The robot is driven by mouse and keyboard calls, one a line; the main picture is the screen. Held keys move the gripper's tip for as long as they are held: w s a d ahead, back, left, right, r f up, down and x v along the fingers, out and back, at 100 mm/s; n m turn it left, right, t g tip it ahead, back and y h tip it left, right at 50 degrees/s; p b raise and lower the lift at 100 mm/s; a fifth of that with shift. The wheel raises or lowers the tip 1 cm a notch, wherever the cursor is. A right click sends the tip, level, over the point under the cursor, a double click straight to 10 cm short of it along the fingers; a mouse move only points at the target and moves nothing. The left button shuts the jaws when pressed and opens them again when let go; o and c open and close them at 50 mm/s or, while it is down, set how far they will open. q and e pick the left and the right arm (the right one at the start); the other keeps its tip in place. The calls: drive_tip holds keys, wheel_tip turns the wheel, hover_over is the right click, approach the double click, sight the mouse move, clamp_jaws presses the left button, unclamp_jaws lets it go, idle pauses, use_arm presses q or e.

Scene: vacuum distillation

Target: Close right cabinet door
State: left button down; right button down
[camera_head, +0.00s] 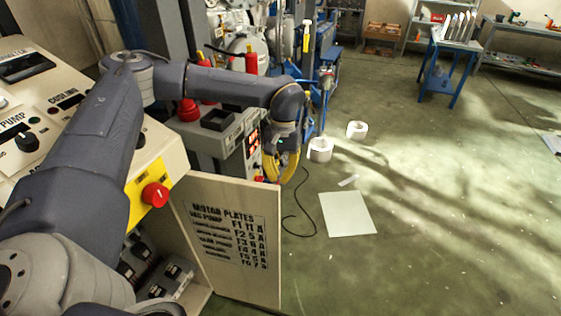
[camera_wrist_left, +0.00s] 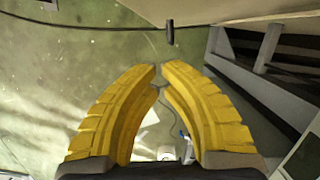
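The right cabinet door (camera_head: 232,286) is a beige panel with a printed "MOTOR PLATES" list, standing open in the head view. The cabinet's interior, with dark components (camera_head: 165,278), shows to its left. My left gripper (camera_head: 280,178) is at the far upper edge of the door, its yellow fingers partly hidden there; I cannot tell whether it touches. In the left wrist view its two yellow fingers (camera_wrist_left: 159,68) curve together with tips nearly meeting and nothing between them. A pale panel (camera_wrist_left: 225,10) and a small dark peg (camera_wrist_left: 170,32) lie beyond the tips. My right gripper is not in view.
A red knob (camera_head: 155,195) sticks out from the yellow panel above the cabinet. A black cable (camera_head: 290,220), a white sheet (camera_head: 347,214) and white rolls (camera_head: 320,150) lie on the floor right of the door. Floor farther right is mostly clear.

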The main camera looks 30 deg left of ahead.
sight(276, 188)
use_arm(q)
drive_tip(key=s, duration=0.2)
drive_tip(key=s+d, duration=0.1)
drive_tip(key=s, duration=0.1)
drive_tip(key=shift+d+f, duration=0.1)
drive_tip(key=shift+f, duration=0.25)
